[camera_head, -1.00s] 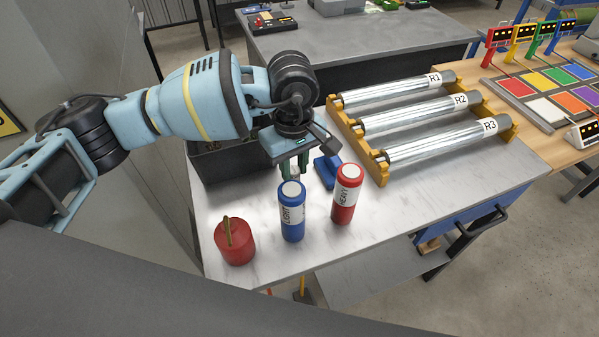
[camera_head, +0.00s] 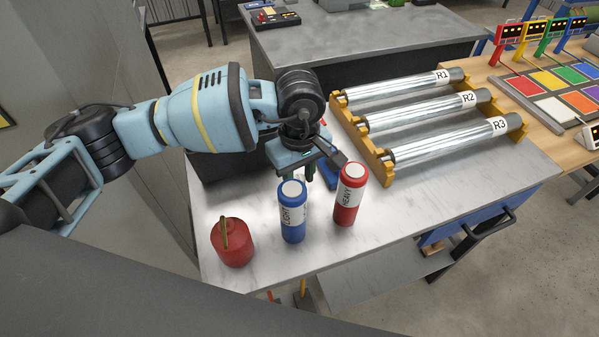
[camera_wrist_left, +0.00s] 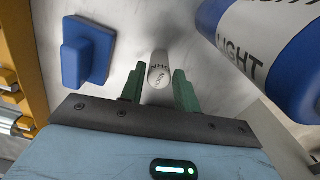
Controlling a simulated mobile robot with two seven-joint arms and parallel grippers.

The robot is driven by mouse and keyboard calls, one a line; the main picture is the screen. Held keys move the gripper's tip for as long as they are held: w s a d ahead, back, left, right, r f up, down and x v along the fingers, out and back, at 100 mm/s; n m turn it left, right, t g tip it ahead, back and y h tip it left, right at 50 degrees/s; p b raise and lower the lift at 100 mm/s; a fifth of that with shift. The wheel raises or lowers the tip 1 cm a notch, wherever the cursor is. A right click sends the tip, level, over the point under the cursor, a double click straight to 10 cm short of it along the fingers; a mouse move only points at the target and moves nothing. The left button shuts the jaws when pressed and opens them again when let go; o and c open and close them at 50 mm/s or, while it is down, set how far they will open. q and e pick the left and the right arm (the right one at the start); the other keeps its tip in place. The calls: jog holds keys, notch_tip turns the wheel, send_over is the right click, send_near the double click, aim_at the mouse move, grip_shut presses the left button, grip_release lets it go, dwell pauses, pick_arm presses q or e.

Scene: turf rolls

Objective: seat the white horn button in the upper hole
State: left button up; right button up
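My right gripper is not in view. I cannot identify the upper hole in either view.
A blue LIGHT cylinder (camera_head: 293,220) and red HEAVY cylinder (camera_head: 348,200) stand close in front of the gripper. A blue block (camera_wrist_left: 85,52) lies beside it. A red can (camera_head: 233,245) stands front left. Metal rollers on a yellow rack (camera_head: 376,160) fill the right side.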

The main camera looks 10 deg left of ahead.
pick_arm(q)
jog(key=shift+o, duration=1.3)
jog(key=shift+r, duration=0.15)
notch_tip(320, 180, up, 12)
jog(key=shift+o, duration=0.3)
